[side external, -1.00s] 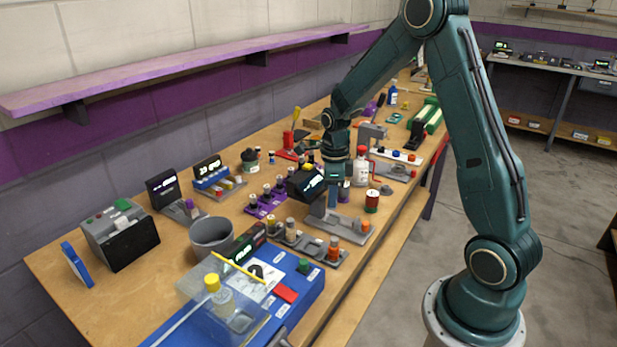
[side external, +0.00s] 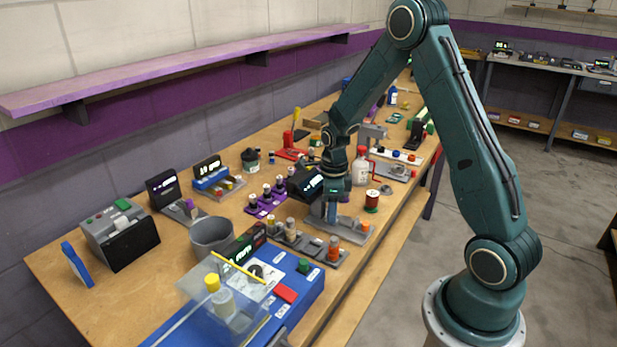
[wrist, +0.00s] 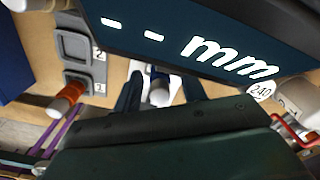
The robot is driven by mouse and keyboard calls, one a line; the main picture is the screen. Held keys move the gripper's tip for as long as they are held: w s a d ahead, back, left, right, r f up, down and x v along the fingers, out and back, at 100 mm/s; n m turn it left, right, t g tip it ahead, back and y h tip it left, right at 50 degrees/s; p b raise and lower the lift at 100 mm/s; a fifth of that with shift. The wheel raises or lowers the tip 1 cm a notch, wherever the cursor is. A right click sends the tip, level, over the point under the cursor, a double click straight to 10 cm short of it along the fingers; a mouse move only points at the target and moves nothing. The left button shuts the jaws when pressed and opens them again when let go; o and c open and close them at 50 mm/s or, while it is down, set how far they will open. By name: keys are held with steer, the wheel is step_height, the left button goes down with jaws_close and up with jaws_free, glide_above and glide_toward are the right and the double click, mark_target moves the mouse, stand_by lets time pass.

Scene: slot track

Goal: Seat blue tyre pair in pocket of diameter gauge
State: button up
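The diameter gauge's dark display block (side external: 305,182) stands beside my gripper (side external: 330,212), above a light grey base (side external: 352,231). In the wrist view the display (wrist: 185,40) reads "mm" and fills the top. My gripper's two dark blue fingers (wrist: 160,95) point down at the base and stand apart. A small whitish-grey round piece (wrist: 158,92) shows between them, its lower part hidden by the wrist. I cannot tell whether the fingers touch it, or whether it is the blue tyre pair or part of the gauge. The pocket is hidden.
A grey slotted tray (side external: 312,246) with an orange cylinder (side external: 333,246) lies in front of the gauge.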

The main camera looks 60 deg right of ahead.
steer(key=shift+r, duration=0.2)
step_height(320, 180, up, 12)
stand_by(0.9)
stand_by(0.5)
steer(key=s+a+r+n+t, duration=0.3)
steer(key=s+a+r+n, duration=0.7)
steer(key=n, duration=0.5)
steer(key=s+a+r+n+t, duration=0.2)
steer(key=s+a+n, duration=0.4)
steer(key=n, duration=0.9)
steer(key=s, duration=0.3)
steer(key=shift+s+r+t, duration=0.3)
steer(key=shift+s, duration=0.05)
